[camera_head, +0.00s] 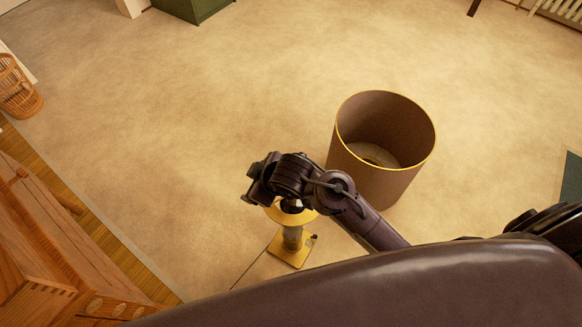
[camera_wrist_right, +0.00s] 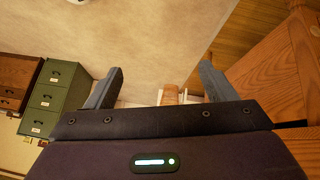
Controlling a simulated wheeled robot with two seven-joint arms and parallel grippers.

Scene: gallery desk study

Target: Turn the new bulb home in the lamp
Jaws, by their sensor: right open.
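The lamp (camera_head: 291,240) stands upright in the head view, with a square brass base, a grey stem and a brass ring at its top. My right gripper (camera_head: 256,181) is just above and left of the lamp's top, seen from above. In the right wrist view its two fingers (camera_wrist_right: 158,85) are spread apart with nothing between them. My right wrist covers most of the lamp's top; a small pale and dark part shows under it. I cannot tell whether that is the bulb. My left gripper is not in view.
A large brown shade (camera_head: 350,165) with a gold rim stands right of the lamp, close to my forearm. Wooden furniture (camera_head: 60,250) is at the lower left, a wicker basket (camera_head: 18,90) beyond it. A green cabinet (camera_wrist_right: 52,100) is farther off. Carpet (camera_head: 200,110) beyond is clear.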

